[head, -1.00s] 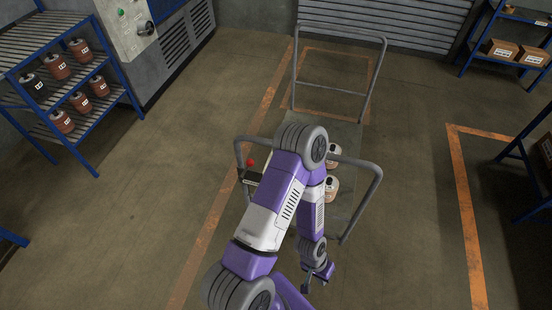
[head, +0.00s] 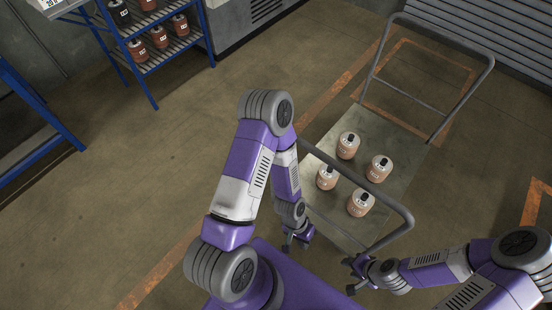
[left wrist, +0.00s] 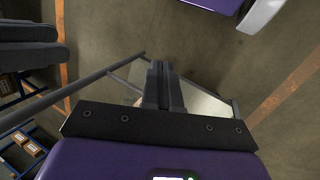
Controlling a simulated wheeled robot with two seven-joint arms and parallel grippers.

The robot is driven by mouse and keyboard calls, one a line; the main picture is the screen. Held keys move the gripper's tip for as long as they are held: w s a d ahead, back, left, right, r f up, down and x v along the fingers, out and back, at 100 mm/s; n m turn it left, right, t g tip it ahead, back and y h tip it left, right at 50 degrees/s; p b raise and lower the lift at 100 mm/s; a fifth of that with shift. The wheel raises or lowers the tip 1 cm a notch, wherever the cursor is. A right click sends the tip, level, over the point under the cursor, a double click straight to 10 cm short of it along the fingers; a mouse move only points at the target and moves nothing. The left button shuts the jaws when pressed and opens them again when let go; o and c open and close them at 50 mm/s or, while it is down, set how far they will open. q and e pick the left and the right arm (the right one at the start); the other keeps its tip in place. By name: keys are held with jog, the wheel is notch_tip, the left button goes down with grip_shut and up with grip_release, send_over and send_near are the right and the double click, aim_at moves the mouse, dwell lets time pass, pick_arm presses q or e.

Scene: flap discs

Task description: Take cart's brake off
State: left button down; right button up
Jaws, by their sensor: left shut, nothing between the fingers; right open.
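No brake part shows now; my left arm covers the left part of the near rail. My left gripper (head: 296,243) is shut and empty, low and just on my side of the near rail. In the left wrist view its fingers (left wrist: 163,85) are together, with the cart's tubes behind. My right gripper (head: 354,276) is open and empty near the rail's right end.
Several orange-brown bottles (head: 348,146) with white tops stand on the deck. A blue shelf rack (head: 155,45) with more bottles stands at the back left. Another blue frame (head: 40,105) is at the left edge. Floor between the racks and cart is clear.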

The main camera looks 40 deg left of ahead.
pick_arm(q)
jog(key=s+f+m+g+y+b, duration=0.35)
jog(key=s+m+g, duration=0.2)
jog(key=m, duration=0.25)
jog(key=w+a+m+y+b, duration=0.2)
jog(key=w+a+m+y, duration=0.1)
jog(key=a+m+y, duration=0.6)
jog(key=w+d+r+m+t+y+b, duration=0.35)
jog(key=w+r+m+t+y, duration=0.25)
jog(key=w+r+t+y, duration=0.65)
jog(key=w+a+p, duration=0.2)
jog(key=w+a, duration=0.1)
jog(key=a, duration=0.3)
jog(key=w+a+r+h+p, duration=0.1)
jog(key=w+a+p, duration=0.1)
jog(key=a, duration=0.4)
jog(key=shift+w+a, duration=0.2)
jog(key=shift+w, duration=0.6)
jog(key=shift+r, duration=0.1)
